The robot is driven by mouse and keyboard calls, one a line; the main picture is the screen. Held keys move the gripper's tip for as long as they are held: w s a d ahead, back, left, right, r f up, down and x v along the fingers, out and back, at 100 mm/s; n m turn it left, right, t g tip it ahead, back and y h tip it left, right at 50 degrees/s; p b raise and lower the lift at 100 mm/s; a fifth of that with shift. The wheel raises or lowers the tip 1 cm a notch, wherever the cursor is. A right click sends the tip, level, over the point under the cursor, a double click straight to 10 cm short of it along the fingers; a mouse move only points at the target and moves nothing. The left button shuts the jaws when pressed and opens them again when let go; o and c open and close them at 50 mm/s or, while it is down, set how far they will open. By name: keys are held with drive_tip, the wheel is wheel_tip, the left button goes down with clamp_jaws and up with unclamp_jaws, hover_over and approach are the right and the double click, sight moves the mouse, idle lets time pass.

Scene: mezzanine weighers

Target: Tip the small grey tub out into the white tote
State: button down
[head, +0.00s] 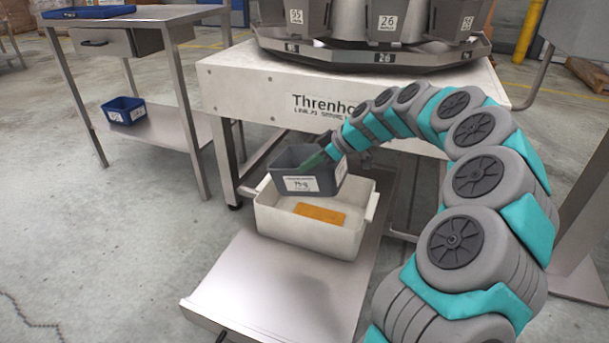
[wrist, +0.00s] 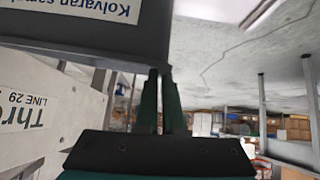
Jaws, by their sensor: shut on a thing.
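The small grey tub (head: 311,183) has a white label on its front and hangs above the white tote, looking roughly upright with its opening up. My gripper (head: 325,158) is shut on the tub's wall at its right side. In the wrist view, which is upside down, the dark green fingers (wrist: 163,100) close at the edge of the tub (wrist: 80,42). The tub's contents cannot be made out. The white tote (head: 300,233) stands below on a steel shelf, open at the top, with a flat orange thing (head: 320,213) inside. The tub hides part of the tote's back rim.
The steel shelf (head: 270,290) has bare room in front of the tote. The white weigher housing (head: 250,95) rises just behind, with several grey buckets above. A steel table (head: 150,20) at left carries a blue tray (head: 90,11); a blue bin (head: 124,110) sits on its lower shelf.

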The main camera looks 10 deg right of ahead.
drive_tip(key=shift+s+d+f+t+y+b, duration=0.4)
drive_tip(key=shift+d+t+y+b, duration=0.4)
drive_tip(key=shift+b, duration=1.85)
drive_tip(key=shift+s+y+b, duration=0.1)
drive_tip(key=shift+y+b, duration=0.4)
drive_tip(key=shift+b, duration=0.3)
